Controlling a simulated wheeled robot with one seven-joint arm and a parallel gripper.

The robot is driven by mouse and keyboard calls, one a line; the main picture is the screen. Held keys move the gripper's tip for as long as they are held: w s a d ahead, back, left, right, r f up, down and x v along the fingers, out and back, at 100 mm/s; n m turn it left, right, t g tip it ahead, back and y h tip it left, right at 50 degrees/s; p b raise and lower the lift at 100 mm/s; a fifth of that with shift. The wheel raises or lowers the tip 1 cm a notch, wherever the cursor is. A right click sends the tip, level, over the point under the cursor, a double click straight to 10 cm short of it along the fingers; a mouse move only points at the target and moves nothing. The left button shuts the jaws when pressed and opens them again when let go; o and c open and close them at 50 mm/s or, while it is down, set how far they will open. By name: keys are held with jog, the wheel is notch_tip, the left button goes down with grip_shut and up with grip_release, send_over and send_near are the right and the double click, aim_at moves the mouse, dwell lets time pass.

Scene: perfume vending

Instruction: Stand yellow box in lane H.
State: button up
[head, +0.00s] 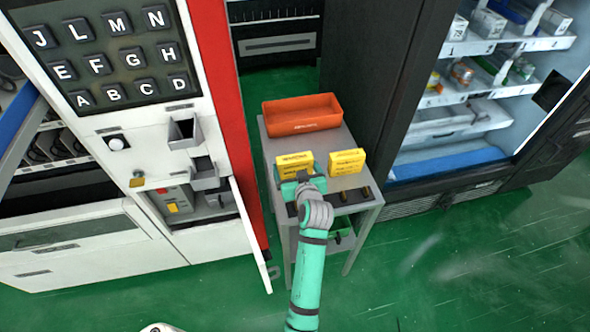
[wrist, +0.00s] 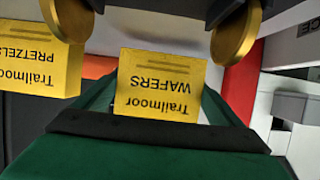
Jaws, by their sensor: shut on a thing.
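A yellow box (head: 294,160) is at the left on top of the grey cart. In the wrist view it is the yellow box lettered Trailmoor WAFERS (wrist: 162,82), upside down in the picture. My gripper (head: 301,177) is shut on this box, with green fingers at its sides. I cannot tell whether the box still touches the cart. A second yellow box (head: 347,162) stands to its right, apart from it; its face reads Trailmoor PRETZELS (wrist: 38,55). Lane H is not clearly visible; only an H key (head: 167,53) shows on the keypad at upper left.
An orange bin (head: 302,114) sits at the back of the cart (head: 333,182). Dark pieces with gold ends (head: 365,192) lie along its front. A white machine with an open door (head: 250,235) stands left. A dark cabinet with stocked shelves (head: 463,125) stands right. Green floor in front is clear.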

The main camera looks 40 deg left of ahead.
jog(key=shift+f, duration=0.6)
jog(key=shift+f, duration=0.1)
jog(key=o, duration=0.9)
